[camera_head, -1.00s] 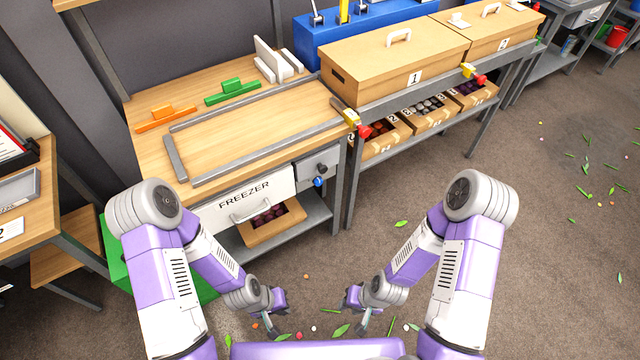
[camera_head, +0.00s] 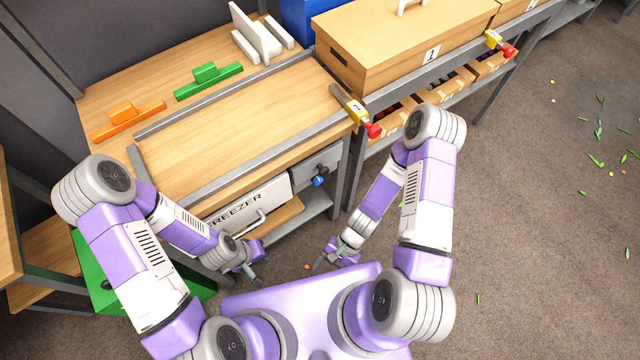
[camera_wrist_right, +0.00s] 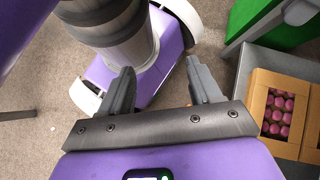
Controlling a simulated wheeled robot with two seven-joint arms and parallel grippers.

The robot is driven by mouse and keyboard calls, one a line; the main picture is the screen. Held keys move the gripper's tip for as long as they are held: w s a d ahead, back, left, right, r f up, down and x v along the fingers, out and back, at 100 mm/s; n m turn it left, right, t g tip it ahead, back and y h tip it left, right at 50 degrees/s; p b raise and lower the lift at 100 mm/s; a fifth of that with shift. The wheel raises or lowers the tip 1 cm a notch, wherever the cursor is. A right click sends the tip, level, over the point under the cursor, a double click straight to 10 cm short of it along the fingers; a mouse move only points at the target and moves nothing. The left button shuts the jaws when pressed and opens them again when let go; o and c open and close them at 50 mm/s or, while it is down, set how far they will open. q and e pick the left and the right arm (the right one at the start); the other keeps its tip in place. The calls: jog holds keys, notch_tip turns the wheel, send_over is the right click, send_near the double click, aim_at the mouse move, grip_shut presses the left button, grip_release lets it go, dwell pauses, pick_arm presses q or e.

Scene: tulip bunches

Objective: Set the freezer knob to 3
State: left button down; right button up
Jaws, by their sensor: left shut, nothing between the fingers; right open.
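The freezer knob (camera_head: 319,180) is a small blue knob on the grey panel (camera_head: 317,166) to the right of the white drawer front marked FREEZER (camera_head: 245,207), below the workbench top. Its setting is too small to read. My left gripper (camera_head: 258,280) is shut and empty, low in front of the drawer. My right gripper (camera_head: 320,266) is below the knob in the picture and apart from it. In the right wrist view its two fingers (camera_wrist_right: 160,72) are spread with nothing held between them.
The wooden bench top (camera_head: 225,130) has grey rails. A yellow and red clamp-like piece (camera_head: 362,118) juts from its right end. A green box (camera_head: 92,270) stands at lower left. A cardboard box of pink items (camera_wrist_right: 260,95) is near my right gripper.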

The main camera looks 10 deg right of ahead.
aim_at(319, 183)
jog(key=w+a+m+t+y+b, duration=0.3)
jog(key=w+a+m+t+y, duration=0.2)
jog(key=w+m+t+y, duration=0.7)
jog(key=w+d+f+m+t+h+b, duration=0.1)
jog(key=w+d+f+m+t+h, duration=0.1)
jog(key=w+d+m+t+h, duration=0.4)
jog(key=w+d+f+m+t+h+b, duration=0.1)
jog(key=w+d+f+m+t+h, duration=0.3)
jog(key=d+m+h, duration=0.35)
jog(key=shift+n+y, duration=0.25)
jog(key=b+x, duration=0.1)
jog(key=x, duration=0.3)
jog(key=r+x, duration=0.1)
jog(key=x, duration=0.2)
jog(key=shift+w+d+r+b, duration=0.1)
jog(key=shift+w+r+b, duration=0.1)
jog(key=shift+w+b, duration=0.2)
